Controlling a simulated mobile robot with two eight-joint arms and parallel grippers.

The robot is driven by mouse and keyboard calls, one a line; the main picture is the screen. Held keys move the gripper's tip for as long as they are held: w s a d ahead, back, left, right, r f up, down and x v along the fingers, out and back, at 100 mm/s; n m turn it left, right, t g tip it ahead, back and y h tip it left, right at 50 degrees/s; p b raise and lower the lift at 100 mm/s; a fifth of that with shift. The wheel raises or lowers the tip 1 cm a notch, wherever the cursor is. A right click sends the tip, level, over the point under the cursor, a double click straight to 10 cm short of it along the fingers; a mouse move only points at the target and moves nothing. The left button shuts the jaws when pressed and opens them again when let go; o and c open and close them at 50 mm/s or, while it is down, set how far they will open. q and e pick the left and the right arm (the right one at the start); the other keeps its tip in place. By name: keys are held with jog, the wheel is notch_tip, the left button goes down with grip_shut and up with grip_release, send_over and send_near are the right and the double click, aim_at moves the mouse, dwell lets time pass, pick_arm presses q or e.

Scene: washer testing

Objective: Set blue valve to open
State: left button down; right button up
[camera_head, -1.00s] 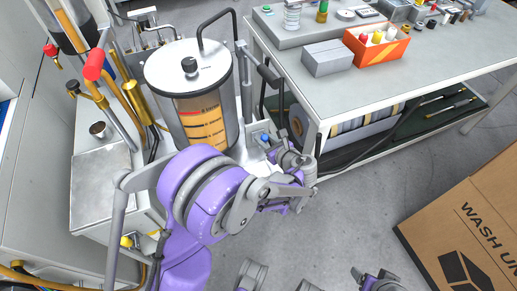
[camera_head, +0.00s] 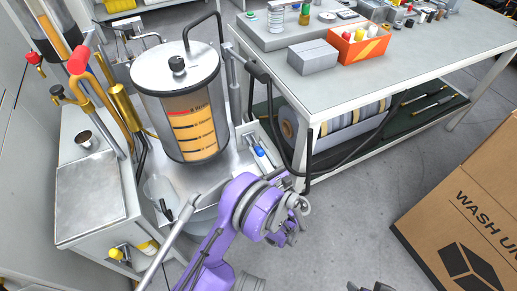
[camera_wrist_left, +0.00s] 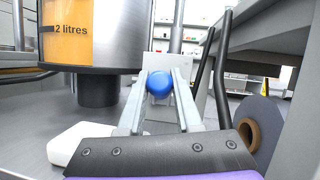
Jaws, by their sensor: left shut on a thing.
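The blue valve (camera_head: 259,151) sits on the machine's front right corner, beside the clear tank. In the left wrist view its round blue knob (camera_wrist_left: 160,84) lies between the two light grey fingers. My left gripper (camera_wrist_left: 158,98) is shut on this knob. In the head view my purple left arm comes up from the bottom and its wrist is just in front of the valve. The fingers are small and hard to make out there. The valve body behind the knob is mostly hidden in the wrist view. Only a dark tip, probably of my right gripper (camera_head: 371,287), shows at the bottom edge.
A red-handled lever (camera_head: 79,60) is farther left. A workbench (camera_head: 350,85) with a grey box and an orange bin stands right. A cardboard box (camera_head: 465,200) is at the right edge; floor between is clear.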

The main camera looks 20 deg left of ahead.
pick_arm(q)
jog(key=shift+f+y, duration=0.2)
jog(key=shift+y, duration=0.2)
jog(key=c, duration=0.6)
grip_release()
jog(key=p+v, duration=0.1)
jog(key=v, duration=1)
jog(key=shift+p, duration=0.35)
jog(key=shift+a, duration=0.1)
